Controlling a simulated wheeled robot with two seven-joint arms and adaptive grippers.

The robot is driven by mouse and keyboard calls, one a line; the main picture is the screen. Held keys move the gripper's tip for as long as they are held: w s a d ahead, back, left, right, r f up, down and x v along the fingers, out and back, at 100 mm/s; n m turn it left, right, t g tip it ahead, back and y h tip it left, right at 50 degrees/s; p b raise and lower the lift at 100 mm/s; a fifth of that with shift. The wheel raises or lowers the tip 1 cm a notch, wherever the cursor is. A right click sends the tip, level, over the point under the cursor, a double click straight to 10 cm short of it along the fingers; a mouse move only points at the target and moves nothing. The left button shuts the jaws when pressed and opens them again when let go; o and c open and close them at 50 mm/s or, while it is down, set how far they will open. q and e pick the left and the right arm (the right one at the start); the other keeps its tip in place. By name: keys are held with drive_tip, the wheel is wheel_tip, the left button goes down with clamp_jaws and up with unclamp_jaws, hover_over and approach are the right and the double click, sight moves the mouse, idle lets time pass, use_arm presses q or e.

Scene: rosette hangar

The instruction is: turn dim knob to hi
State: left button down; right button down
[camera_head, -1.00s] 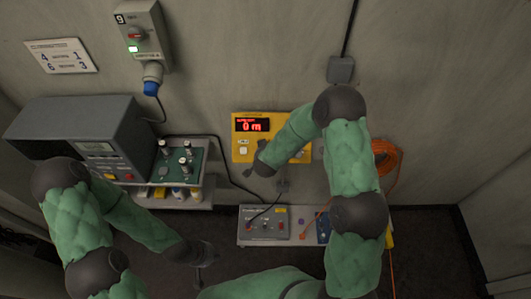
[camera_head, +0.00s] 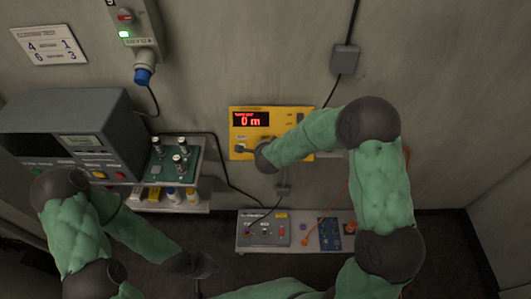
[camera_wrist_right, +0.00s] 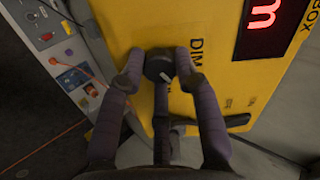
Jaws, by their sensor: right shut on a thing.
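The yellow box (camera_head: 294,137) with a red "0 m" display (camera_head: 251,119) is on the back wall. In the right wrist view its face (camera_wrist_right: 120,30) carries the label "DIM" beside a round dark dim knob (camera_wrist_right: 158,65) with a pale pointer mark. My right gripper (camera_wrist_right: 160,66) is shut on this knob, with fingers at either side of it. I cannot read a "hi" mark. My left gripper (camera_head: 203,266) hangs low over the floor, away from the box; its fingers are unclear.
A grey instrument (camera_head: 65,120) and a green board with several posts (camera_head: 172,158) stand at left. A low shelf (camera_head: 297,242) with a grey switch unit (camera_head: 264,228) is below the box. An orange cable hangs at right. A black lever (camera_wrist_right: 238,121) is near my fingers.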

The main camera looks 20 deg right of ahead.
drive_tip(key=m+b, duration=0.2)
drive_tip(key=m, duration=0.1)
drive_tip(key=shift+f+m+b, duration=0.15)
drive_tip(key=shift+m+b, duration=0.15)
drive_tip(key=shift+b, duration=0.1)
drive_tip(key=shift+m+b, duration=1.2)
drive_tip(key=shift+m, duration=0.5)
drive_tip(key=c, duration=0.9)
unclamp_jaws()
drive_tip(key=shift+s+r, duration=0.1)
drive_tip(key=shift+r, duration=0.1)
drive_tip(key=v, duration=1.1)
drive_tip(key=shift+s+r, duration=0.15)
drive_tip(key=shift+s, duration=0.25)
